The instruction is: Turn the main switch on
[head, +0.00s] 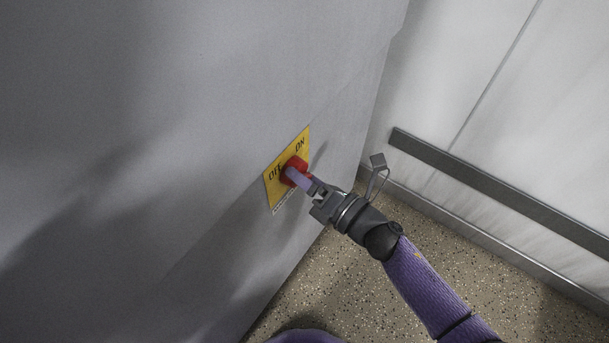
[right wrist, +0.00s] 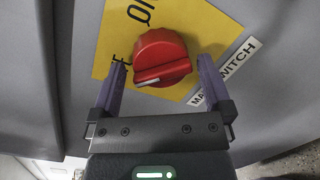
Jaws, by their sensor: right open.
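The main switch is a red rotary knob (head: 293,169) on a yellow plate (head: 273,188) marked OFF and ON, fixed to the grey cabinet wall. In the right wrist view the knob (right wrist: 160,56) has a raised grip bar with a white mark at its left end, the side toward the partly hidden OFF lettering. My right gripper (head: 299,178) is at the knob. In the right wrist view its two purple fingers (right wrist: 161,70) are open, one on each side of the knob. I cannot tell whether they touch it. My left gripper is not in view.
The large grey cabinet (head: 150,120) fills the left side. A white wall (head: 480,80) with a dark grey rail (head: 490,190) stands to the right. Speckled floor (head: 330,275) shows below. A white MAIN SWITCH label (right wrist: 228,70) is beside the plate.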

